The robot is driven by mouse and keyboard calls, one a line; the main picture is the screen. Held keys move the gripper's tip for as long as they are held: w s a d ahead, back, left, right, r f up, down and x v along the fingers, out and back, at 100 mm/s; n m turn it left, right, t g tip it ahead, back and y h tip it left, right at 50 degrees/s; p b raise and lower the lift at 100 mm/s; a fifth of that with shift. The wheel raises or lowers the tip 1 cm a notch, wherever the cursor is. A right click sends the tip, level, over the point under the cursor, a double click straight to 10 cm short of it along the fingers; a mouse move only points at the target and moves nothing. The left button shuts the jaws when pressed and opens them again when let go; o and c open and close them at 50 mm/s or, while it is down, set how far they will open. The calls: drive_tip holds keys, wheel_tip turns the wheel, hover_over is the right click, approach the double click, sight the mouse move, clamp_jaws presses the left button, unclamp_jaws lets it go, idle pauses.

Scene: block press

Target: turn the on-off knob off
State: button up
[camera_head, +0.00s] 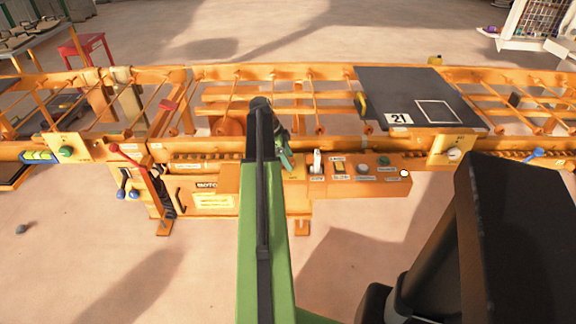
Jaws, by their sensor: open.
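An orange control box (350,187) on the front of the press frame carries several controls with small labels too small to read. A white upright knob or switch (317,160) stands at its left end; I cannot tell for sure if this is the on-off knob, or its setting. To its right are a yellow switch (338,167), a pale round button (362,168), a green button (384,160) and a white round knob (404,173). My gripper (285,157) is open, just left of the white upright knob and apparently apart from it. My arm partly hides the fingers.
Orange rails and rollers run across the view. A dark plate marked 21 (405,90) lies on them. A pale round knob (454,154) sits on a yellow plate at right. Floor in front is mostly clear.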

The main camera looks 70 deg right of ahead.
clamp_jaws()
idle(0.4)
drive_tip(key=shift+n, duration=0.3)
drive_tip(key=n, duration=0.1)
drive_tip(key=n+h, duration=0.1)
drive_tip(key=shift+s+a+n+t, duration=0.1)
drive_tip(key=shift+a+n+t, duration=0.1)
drive_tip(key=shift+n+t, duration=0.15)
drive_tip(key=n+h, duration=0.1)
drive_tip(key=n, duration=0.2)
drive_tip(key=shift+n+t, duration=0.35)
drive_tip(key=n+t, duration=0.1)
drive_tip(key=n, duration=0.2)
drive_tip(key=n+t+h, duration=0.1)
drive_tip(key=n, duration=0.2)
drive_tip(key=shift+s+n+t, duration=0.15)
drive_tip(key=shift+n+t, duration=0.15)
drive_tip(key=shift+n, duration=0.1)
drive_tip(key=shift+r, duration=0.1)
